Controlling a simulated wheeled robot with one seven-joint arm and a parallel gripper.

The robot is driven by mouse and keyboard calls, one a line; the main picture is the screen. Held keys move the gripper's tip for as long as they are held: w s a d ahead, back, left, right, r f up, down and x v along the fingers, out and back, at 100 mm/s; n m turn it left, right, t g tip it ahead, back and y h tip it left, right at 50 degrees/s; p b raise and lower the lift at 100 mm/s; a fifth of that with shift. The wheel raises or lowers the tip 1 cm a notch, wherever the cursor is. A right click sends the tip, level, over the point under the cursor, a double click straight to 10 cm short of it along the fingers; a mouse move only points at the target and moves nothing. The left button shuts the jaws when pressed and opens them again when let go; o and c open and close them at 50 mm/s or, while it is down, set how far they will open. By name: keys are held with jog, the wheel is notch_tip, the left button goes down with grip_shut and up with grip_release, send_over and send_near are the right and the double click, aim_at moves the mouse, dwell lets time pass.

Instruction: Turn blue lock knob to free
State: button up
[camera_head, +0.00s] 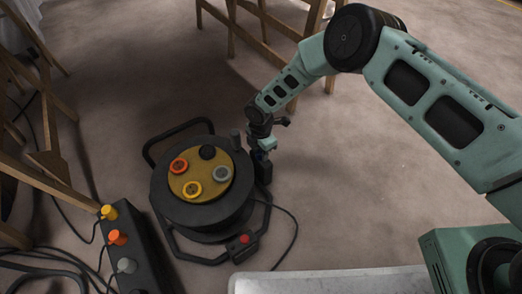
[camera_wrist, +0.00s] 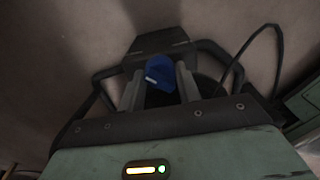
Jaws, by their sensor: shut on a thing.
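The blue lock knob (camera_wrist: 160,73) shows in the wrist view between my two gripper fingers, with a pale mark on its face. My gripper (camera_wrist: 160,88) is shut on it. In the head view my gripper (camera_head: 263,160) is at the right side of a black cable reel (camera_head: 175,205), low against its frame. The knob cannot be made out in the head view, as my gripper covers that spot. The reel has a yellow top plate (camera_head: 207,190) with red, black, grey and yellow round sockets.
A dark box (camera_head: 135,250) with yellow, orange and grey plugs stands at the lower left, with loose cables by it. Wooden trestles (camera_head: 45,160) stand at the left and at the top. A pale flat surface (camera_head: 330,282) lies at the bottom. The floor at right is clear.

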jog(key=o, duration=1)
jog(key=shift+c, duration=0.2)
notch_tip(320, 180, up, 18)
jog(key=p, duration=0.7)
jog(key=shift+f, duration=0.25)
